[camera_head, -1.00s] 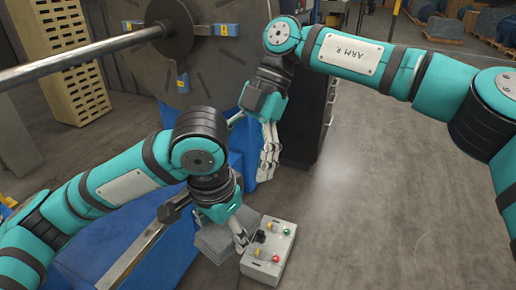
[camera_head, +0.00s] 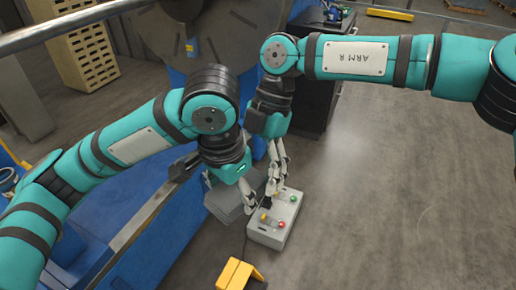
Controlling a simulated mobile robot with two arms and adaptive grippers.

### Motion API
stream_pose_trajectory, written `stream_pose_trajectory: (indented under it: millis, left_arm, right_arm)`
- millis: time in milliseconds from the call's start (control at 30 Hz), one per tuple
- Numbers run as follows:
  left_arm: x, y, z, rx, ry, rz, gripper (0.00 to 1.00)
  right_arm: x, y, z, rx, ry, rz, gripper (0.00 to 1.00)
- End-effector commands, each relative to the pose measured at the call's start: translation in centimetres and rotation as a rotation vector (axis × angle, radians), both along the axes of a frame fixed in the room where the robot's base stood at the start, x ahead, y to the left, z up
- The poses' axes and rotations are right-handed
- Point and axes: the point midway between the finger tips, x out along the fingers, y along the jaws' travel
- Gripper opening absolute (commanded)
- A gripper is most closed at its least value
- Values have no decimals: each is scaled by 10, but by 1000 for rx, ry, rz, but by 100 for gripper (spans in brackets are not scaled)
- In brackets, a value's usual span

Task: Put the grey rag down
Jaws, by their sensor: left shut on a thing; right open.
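My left gripper (camera_head: 248,202) is low beside the grey control box (camera_head: 272,228), at the box's left end. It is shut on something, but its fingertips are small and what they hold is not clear. A grey, flat-sided shape (camera_head: 222,206) lies just left of and behind these fingers. I cannot tell whether it is the grey rag, and I make out no other rag. My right gripper (camera_head: 275,190) is open and points down over the box's far edge, close to the left one.
The control box carries a red, a green and a yellow button. A blue stand (camera_head: 150,215) with a metal rail runs along the left. A yellow step-like block (camera_head: 238,273) is on the floor in front. A dark cabinet (camera_head: 318,98) stands behind; the floor at right is clear.

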Motion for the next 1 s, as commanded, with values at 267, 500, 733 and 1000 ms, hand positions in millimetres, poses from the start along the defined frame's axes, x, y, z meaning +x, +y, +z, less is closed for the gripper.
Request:
stream_pose_trajectory:
  millis: [267, 500, 733, 1000]
  left_arm:
    - [0, 0, 0, 0, 0, 0, 4]
    - [0, 0, 0, 0, 0, 0, 4]
    - [-1, -1, 0, -3, 1, -3, 4]
    - [-1, -2, 0, -6, 0, -8, 82]
  right_arm:
    - [-2, 2, -6, 1, -1, 0, 88]
    - [-2, 2, -6, 1, -1, 1, 71]
    - [-1, 2, -5, 5, -2, -1, 41]
    - [-1, 3, -5, 6, -3, -2, 28]
